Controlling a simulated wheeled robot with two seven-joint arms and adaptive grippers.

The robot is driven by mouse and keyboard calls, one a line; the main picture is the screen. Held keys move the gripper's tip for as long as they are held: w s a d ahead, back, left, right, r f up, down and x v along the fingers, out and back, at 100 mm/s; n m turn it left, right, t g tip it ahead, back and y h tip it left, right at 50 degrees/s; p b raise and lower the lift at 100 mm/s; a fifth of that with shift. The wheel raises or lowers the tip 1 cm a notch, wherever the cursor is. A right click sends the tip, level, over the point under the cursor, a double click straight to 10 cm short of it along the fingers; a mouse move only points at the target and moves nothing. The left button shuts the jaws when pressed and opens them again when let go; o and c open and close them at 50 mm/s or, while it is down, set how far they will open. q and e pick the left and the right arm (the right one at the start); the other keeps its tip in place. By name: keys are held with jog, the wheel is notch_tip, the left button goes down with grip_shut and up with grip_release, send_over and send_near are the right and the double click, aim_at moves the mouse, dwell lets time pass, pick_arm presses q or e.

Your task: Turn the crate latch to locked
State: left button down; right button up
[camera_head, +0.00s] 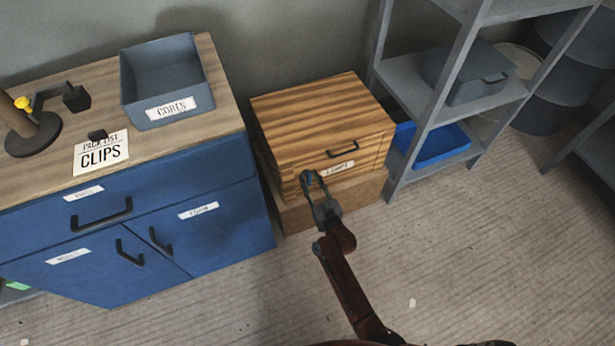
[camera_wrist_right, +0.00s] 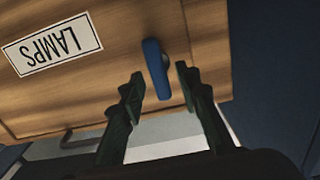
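The wooden crate (camera_head: 318,108) stands on a wooden block between the blue cabinet and the grey shelf, with a LAMPS label on its front. In the right wrist view, the crate front (camera_wrist_right: 115,70) fills the upper part, upside down. The blue latch (camera_wrist_right: 157,75) is a rounded bar on that front, lengthwise nearly upright in this picture. My right gripper (camera_wrist_right: 161,76) is open, one finger on each side of the latch, with gaps visible. In the head view, my right gripper (camera_head: 311,184) is at the crate's left front and mostly hides the latch. My left gripper is not in view.
The blue cabinet (camera_head: 215,235) stands close on the left, with a grey bin (camera_head: 130,85) on its top. The grey shelf unit (camera_head: 410,125) holds a blue tray (camera_head: 440,146) on the right. The floor (camera_head: 480,240) in front is largely clear. The crate has a black handle (camera_head: 343,149).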

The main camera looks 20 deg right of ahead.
jog(key=shift+w, duration=0.75)
jog(key=shift+c, duration=0.4)
grip_shut()
